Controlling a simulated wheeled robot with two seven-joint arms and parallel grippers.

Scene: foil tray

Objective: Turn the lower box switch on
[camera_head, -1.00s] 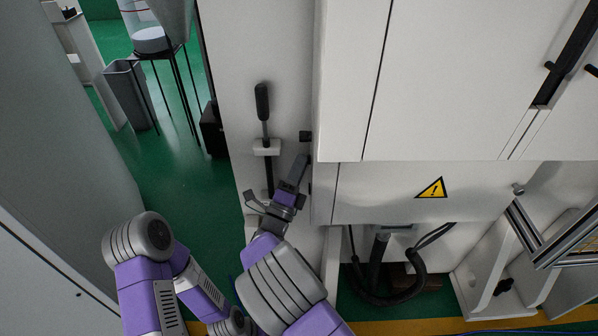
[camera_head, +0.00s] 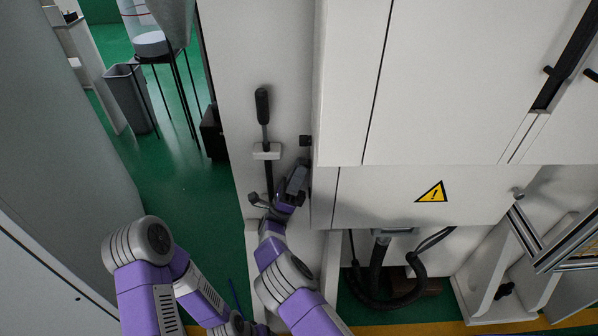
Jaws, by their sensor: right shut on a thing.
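The side face of the white cabinet carries a small black upper switch (camera_head: 305,140). The lower switch is hidden behind my right gripper (camera_head: 301,168), which sits just below the upper switch against the cabinet's side. That gripper appears shut on the lower box switch, but its fingertips and the switch's position are too dark and small to make out. My left arm shows at the lower left; its gripper is not in view.
A black-handled lever (camera_head: 262,106) on a pale bracket stands just left of my right gripper. The white cabinet (camera_head: 430,85) with a yellow warning sign (camera_head: 432,192) fills the right.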

